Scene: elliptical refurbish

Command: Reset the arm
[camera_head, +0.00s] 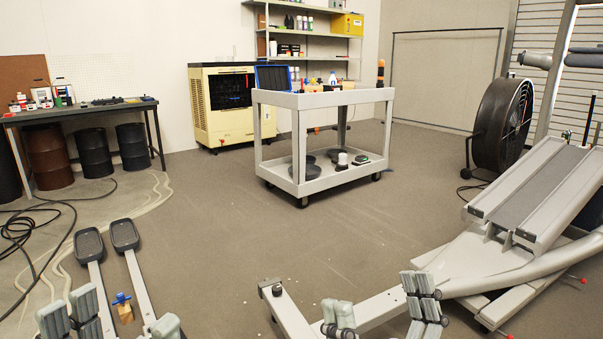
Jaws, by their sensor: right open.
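My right gripper (382,308) is at the bottom, right of centre. Its grey padded fingers stand wide apart, with a grey frame bar of the elliptical (475,255) showing behind and between them. My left gripper (118,318) is at the bottom left edge, with its padded fingers apart and partly cut off by the frame. Two pedal arms with dark footpads (89,243) rise behind it. A small blue-handled item on a wooden block (124,308) shows between the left fingers, and I see no contact. My arms are mostly out of view.
A grey two-level cart (323,98) stands in mid-room, holding a blue case and other items. A workbench (78,112) with barrels is at the left, with black cable on the floor. A large fan (502,124) stands at the right. The central floor is clear.

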